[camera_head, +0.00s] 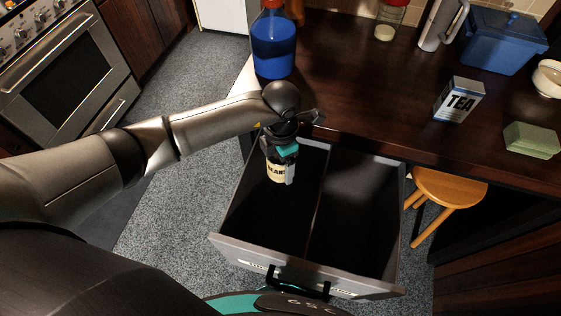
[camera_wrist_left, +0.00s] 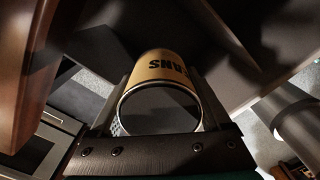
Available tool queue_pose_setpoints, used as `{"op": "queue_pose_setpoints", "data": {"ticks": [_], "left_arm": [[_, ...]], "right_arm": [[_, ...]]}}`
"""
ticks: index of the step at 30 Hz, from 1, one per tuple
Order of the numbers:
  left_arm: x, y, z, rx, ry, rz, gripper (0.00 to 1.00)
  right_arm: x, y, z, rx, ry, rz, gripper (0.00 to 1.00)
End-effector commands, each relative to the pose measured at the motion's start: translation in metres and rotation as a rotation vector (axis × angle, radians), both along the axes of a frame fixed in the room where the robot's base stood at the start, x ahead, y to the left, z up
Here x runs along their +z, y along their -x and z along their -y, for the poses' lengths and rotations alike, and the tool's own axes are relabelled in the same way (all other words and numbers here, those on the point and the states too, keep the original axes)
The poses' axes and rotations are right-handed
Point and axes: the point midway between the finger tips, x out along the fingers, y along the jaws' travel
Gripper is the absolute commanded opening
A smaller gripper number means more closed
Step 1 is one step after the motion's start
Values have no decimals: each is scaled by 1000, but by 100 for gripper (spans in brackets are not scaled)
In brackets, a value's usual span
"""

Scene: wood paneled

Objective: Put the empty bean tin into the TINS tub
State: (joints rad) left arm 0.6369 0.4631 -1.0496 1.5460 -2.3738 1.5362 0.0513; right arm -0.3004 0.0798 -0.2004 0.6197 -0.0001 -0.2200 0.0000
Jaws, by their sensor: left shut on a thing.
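The gripper and tin are over the left compartment (camera_head: 250,215) of an open pull-out drawer. Whether the tin is below the rim is hard to tell. A divider separates this from the right compartment (camera_head: 355,215); both look empty. Small labels on the drawer front (camera_head: 300,278) are too small to read surely. My right gripper is out of view.
The dark counter (camera_head: 370,90) behind the drawer holds a blue bottle (camera_head: 273,45), a TEA box (camera_head: 459,99), a blue container (camera_head: 503,42) and a green block (camera_head: 531,139). A wooden stool (camera_head: 448,190) stands right of the drawer. An oven (camera_head: 65,75) is at left.

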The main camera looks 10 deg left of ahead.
Motion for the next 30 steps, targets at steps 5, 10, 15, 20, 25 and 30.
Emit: {"op": "queue_pose_setpoints", "data": {"ticks": [5, 10, 15, 20, 25, 30], "left_arm": [[-18, 1, 0, 0, -1, -1, 26], [-38, 0, 0, 0, -1, -1, 26], [-59, 1, -1, 0, -1, -1, 26], [-78, 0, -1, 0, -1, -1, 26], [-99, 0, 0, 0, -1, -1, 26], [-114, 0, 0, 0, -1, -1, 26]], "right_arm": [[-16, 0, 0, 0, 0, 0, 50], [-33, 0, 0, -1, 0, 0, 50], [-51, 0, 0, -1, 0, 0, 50], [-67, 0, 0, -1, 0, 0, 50], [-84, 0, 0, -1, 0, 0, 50], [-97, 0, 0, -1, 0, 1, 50]]}}
